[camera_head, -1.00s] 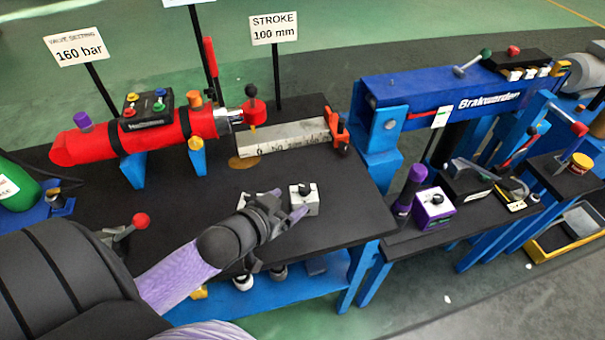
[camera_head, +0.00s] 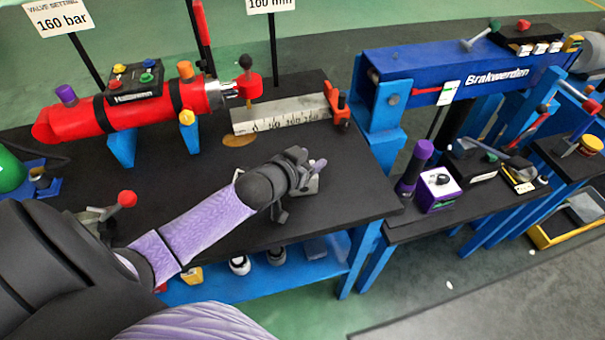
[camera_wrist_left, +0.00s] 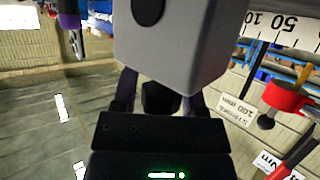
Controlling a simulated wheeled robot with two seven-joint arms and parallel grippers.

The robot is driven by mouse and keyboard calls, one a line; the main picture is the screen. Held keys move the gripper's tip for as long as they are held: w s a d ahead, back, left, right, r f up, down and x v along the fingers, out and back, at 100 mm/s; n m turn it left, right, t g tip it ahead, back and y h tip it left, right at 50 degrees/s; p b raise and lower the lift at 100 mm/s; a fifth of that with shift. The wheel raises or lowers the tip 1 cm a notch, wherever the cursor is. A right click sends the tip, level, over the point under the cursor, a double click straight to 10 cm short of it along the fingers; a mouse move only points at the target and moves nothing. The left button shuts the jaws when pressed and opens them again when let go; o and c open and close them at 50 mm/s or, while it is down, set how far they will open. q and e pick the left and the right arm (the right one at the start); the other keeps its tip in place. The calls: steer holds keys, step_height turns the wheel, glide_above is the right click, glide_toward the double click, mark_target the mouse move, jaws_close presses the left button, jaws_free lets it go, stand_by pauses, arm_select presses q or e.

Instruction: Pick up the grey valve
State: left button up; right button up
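The grey valve (camera_head: 312,182) is a small light-grey box on the black table, near its front right part. It is mostly hidden behind my left gripper (camera_head: 303,178) in the head view. In the left wrist view the grey valve (camera_wrist_left: 175,45) fills the upper middle, with a black round knob (camera_wrist_left: 148,8) on it. My left gripper's dark fingers (camera_wrist_left: 160,97) stand apart and run up to the box, which hides their tips. I cannot tell whether they are closed on it. My right gripper is not in view.
A red cylinder (camera_head: 90,118) and a white ruler block (camera_head: 283,114) stand behind on the table. A red-knobbed lever (camera_head: 126,199) is at the left. A blue crane beam (camera_head: 450,80) and a purple valve box (camera_head: 437,188) are at the right.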

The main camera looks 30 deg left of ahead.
arm_select(q)
jaws_close()
stand_by(1.1)
